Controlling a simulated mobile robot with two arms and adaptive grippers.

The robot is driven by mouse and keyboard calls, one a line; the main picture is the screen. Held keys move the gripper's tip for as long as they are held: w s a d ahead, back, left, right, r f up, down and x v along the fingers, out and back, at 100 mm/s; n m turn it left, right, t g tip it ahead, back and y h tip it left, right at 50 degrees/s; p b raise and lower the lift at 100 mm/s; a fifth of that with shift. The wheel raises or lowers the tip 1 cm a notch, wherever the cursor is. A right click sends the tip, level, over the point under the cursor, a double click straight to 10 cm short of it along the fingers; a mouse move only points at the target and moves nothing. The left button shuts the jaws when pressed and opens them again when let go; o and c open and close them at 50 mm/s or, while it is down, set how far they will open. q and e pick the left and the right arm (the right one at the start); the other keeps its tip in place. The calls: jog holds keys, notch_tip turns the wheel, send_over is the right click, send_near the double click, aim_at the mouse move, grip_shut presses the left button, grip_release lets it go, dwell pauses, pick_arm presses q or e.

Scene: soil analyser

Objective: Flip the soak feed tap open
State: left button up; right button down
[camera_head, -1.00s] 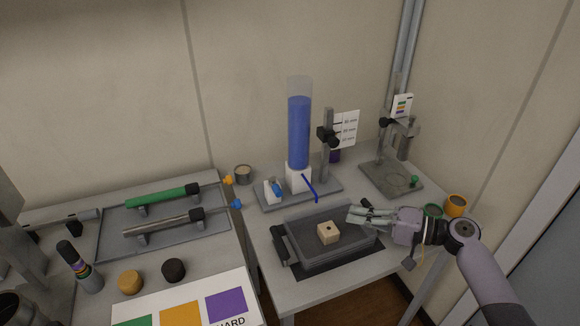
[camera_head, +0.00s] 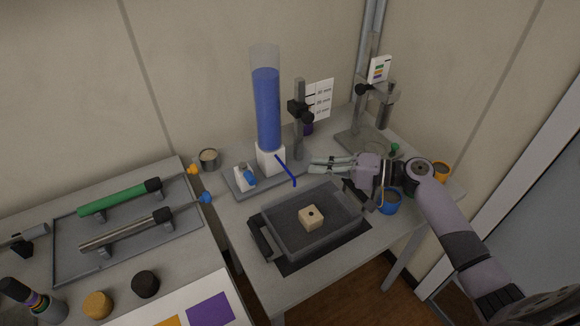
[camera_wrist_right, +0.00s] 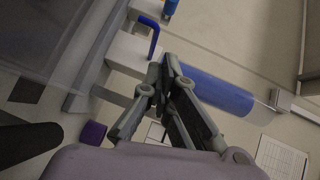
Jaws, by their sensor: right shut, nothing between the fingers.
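A tall clear column of blue liquid (camera_head: 267,110) stands on a white block (camera_head: 270,157) on a grey base plate. A thin blue bent bar (camera_head: 286,171) sticks out of the block toward the tray; it also shows in the wrist view (camera_wrist_right: 153,36). A smaller white block with a blue knob (camera_head: 249,180) sits at the plate's left end. I cannot tell for sure which blue part is the tap. My right gripper (camera_head: 314,166) is shut and empty, above the tray's back edge, right of the bent bar and apart from it. Its fingers (camera_wrist_right: 163,75) also show in the wrist view. My left gripper is not in view.
A grey tray (camera_head: 268,240) holds a pale block (camera_head: 311,217) with a hole. A black post (camera_head: 298,125) with a scale card stands right of the column. A second stand (camera_head: 362,142) is behind my arm. Blue (camera_head: 390,205) and orange (camera_head: 441,170) cups are near it.

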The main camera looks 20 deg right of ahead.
jog(key=p, duration=0.2)
send_near(247, 169)
jog(key=w+d, duration=0.1)
jog(key=w, duration=0.2)
jog(key=a, duration=0.1)
jog(key=a+f+p, duration=0.1)
jog(key=a, duration=0.1)
jog(key=shift+w, duration=0.2)
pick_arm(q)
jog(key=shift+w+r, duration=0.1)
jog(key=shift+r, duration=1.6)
pick_arm(e)
jog(key=shift+s+a+f, duration=0.1)
jog(key=shift+a+f, duration=0.1)
jog(key=shift+a, duration=0.4)
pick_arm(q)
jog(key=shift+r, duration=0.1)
pick_arm(e)
jog(key=shift+a, duration=0.1)
jog(key=shift+s+r+p, duration=0.1)
jog(key=shift+p, duration=0.2)
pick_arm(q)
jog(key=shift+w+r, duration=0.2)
pick_arm(e)
jog(key=shift+s+m+t, duration=0.15)
jog(key=shift+m+t, duration=0.15)
